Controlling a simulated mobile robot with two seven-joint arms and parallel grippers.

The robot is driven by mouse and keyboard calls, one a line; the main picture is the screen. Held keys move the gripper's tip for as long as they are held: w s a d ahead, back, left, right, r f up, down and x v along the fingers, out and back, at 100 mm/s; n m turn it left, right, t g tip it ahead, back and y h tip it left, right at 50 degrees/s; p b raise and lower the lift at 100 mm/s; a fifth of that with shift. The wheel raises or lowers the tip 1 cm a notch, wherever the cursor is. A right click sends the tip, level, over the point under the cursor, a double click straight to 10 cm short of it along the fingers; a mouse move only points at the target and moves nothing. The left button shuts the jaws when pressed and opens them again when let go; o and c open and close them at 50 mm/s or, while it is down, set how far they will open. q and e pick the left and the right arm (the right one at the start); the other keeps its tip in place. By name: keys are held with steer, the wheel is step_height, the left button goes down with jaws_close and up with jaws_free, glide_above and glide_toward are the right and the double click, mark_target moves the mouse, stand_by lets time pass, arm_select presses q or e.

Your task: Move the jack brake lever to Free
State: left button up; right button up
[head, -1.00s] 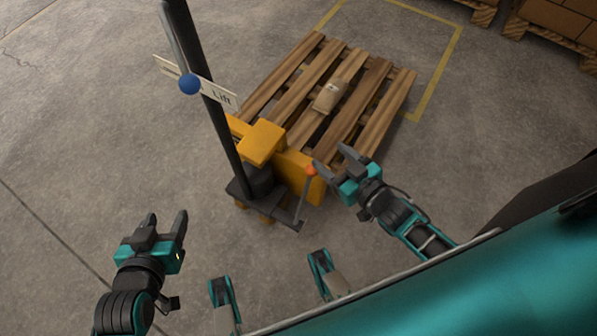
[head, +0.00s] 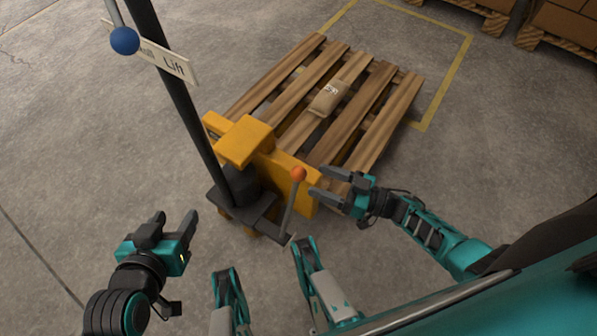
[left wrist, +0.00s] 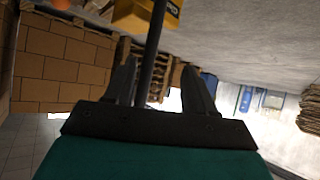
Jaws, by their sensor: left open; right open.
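The yellow and black pallet jack (head: 243,143) stands at the end of a wooden pallet. A short lever with an orange knob (head: 298,174) rises from its dark base, leaning right; I take it for the brake lever. No Free label is readable. My right gripper (head: 322,183) is open, its fingers pointing left at the orange knob from just to its right. A small gap shows between them. My left gripper (head: 176,220) is open and empty, left of the jack's base. In the left wrist view its open fingers (left wrist: 158,70) frame a dark pole in the background.
A tall black mast (head: 180,105) rises from the jack, with a blue-knobbed lever (head: 125,40) and a sign reading Lift (head: 175,66). A small brown package (head: 327,98) lies on the pallet (head: 375,100). Boxes on pallets (head: 560,25) stand far right. Floor at left is clear.

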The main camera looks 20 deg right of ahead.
mark_target(299, 173)
steer(key=b+x, duration=0.1)
steer(key=x, duration=0.6)
jaws_close()
stand_by(0.5)
